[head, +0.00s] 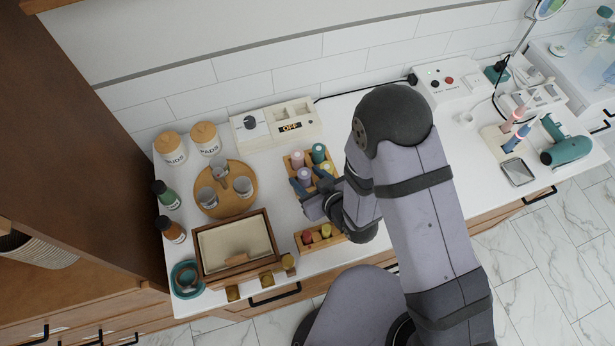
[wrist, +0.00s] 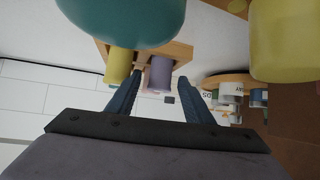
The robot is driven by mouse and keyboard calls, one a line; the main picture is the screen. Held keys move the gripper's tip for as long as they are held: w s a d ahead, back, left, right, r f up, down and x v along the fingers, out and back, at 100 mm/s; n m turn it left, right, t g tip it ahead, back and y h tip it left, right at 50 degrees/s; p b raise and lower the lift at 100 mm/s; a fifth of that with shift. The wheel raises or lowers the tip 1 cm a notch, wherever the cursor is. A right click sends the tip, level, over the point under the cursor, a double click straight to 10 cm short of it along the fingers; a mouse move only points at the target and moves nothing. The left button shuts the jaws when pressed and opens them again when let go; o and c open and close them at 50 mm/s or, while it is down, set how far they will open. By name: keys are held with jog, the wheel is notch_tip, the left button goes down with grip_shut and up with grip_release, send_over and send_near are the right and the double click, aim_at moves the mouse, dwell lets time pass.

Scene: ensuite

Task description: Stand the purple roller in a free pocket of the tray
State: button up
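The purple roller (head: 304,175) stands at the left front of a wooden tray (head: 289,168) in the head view. In the wrist view, which looks upside down, a purple roller (wrist: 160,74) shows in the gap between my fingers, apart from both. My gripper (head: 313,187) is open at the front side of that tray; my arm hides part of it. The open fingers also show in the wrist view (wrist: 160,80). A pink roller (head: 297,159), a green roller (head: 318,153) and a yellow roller (head: 326,168) are at the same tray. I cannot make out a free pocket.
A second wooden tray (head: 303,248) with red and yellow rollers stands in front. A round board (head: 237,205) with cups and a wooden box (head: 202,268) are to the left. A switch panel (head: 258,131) stands behind. A large teal roller (wrist: 120,18) is close to the wrist camera.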

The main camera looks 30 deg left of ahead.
aim_at(307, 177)
jog(key=shift+r, duration=0.1)
jog(key=v, duration=0.4)
jog(key=shift+r, duration=0.15)
jog(key=shift+s+d+r+p, duration=0.3)
jog(key=shift+s+d+p, duration=0.1)
jog(key=shift+d+p, duration=0.15)
